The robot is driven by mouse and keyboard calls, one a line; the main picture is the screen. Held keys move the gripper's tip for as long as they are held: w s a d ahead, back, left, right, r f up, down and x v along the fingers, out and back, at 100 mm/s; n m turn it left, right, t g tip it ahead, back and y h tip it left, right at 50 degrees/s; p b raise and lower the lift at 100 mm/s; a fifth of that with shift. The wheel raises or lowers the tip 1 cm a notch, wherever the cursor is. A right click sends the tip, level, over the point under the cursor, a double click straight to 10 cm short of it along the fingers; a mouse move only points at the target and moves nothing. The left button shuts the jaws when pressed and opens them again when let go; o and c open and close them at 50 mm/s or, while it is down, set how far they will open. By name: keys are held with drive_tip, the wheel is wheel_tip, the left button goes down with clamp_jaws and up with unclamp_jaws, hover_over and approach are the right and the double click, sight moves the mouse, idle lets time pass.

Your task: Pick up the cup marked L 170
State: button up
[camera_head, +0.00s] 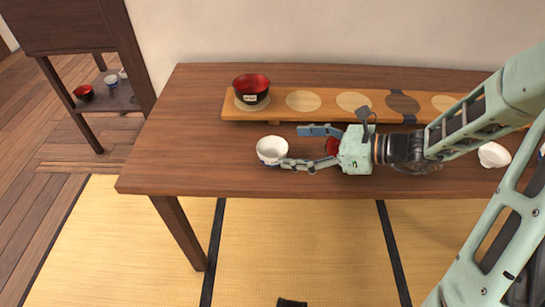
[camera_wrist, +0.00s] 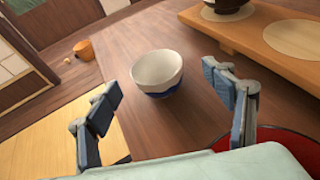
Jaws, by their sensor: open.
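A white cup with a blue base (camera_head: 272,149) stands upright on the table, just left of my gripper (camera_head: 292,146). My gripper is open, with its fingers pointing left toward this cup. In the wrist view the cup (camera_wrist: 157,72) stands ahead, between the lines of the two open fingers (camera_wrist: 163,98), with no visible contact. I can read no L 170 mark on it. A black bowl with a red inside (camera_head: 251,88) sits on the wooden board and carries a small white label too small to read.
A red bowl (camera_head: 332,146) is partly hidden behind my gripper, and shows by the right finger in the wrist view (camera_wrist: 284,152). The long board (camera_head: 328,104) with round spots lies behind. Another white bowl (camera_head: 494,154) is at right. A side shelf (camera_head: 122,98) holds small bowls.

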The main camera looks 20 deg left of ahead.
sight(260, 147)
drive_tip(key=shift+x, duration=0.9)
drive_tip(key=x, duration=0.1)
drive_tip(key=b+x, duration=0.1)
drive_tip(key=x, duration=0.1)
drive_tip(key=b+x, duration=0.1)
drive_tip(key=shift+s+a+f, duration=0.1)
drive_tip(key=shift+s+f, duration=0.25)
drive_tip(key=shift+s, duration=0.05)
drive_tip(key=shift+w+a, duration=0.1)
drive_tip(key=shift+a, duration=0.35)
drive_tip(key=c, duration=1.4)
drive_tip(key=shift+r, duration=0.1)
